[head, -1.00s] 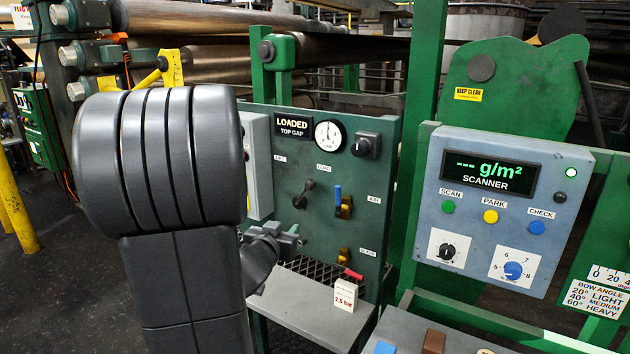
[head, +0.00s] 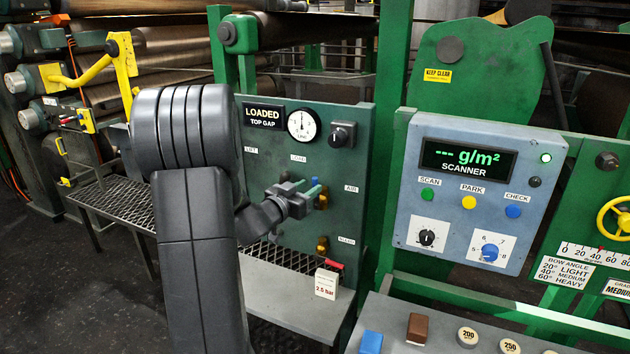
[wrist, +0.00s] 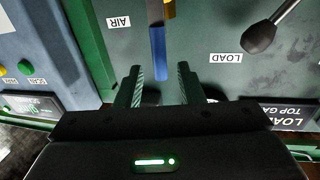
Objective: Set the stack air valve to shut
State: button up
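The stack air valve is beside the AIR label (head: 351,189) on the dark green panel. Its brass body (head: 322,203) shows in the head view, with the handle mostly hidden behind my gripper (head: 312,190). In the wrist view, which is turned upside down, the blue handle (wrist: 159,55) runs down from the brass body, so it stands upright on the panel. My gripper (wrist: 159,82) is open, with one finger on each side of the handle's free end. Gaps show on both sides. I cannot tell how deep the fingers reach.
The LOAD lever's black knob (wrist: 259,38) is close beside my gripper. Below on the panel is a brass bleed valve (head: 322,245) with a red handle (head: 334,264). A grey shelf (head: 285,285) with a 2.5 bar card (head: 326,284) juts out underneath. The scanner box (head: 480,195) stands at the right.

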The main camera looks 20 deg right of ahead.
aim_at(315, 184)
jog(key=shift+x, duration=1.95)
grip_shut()
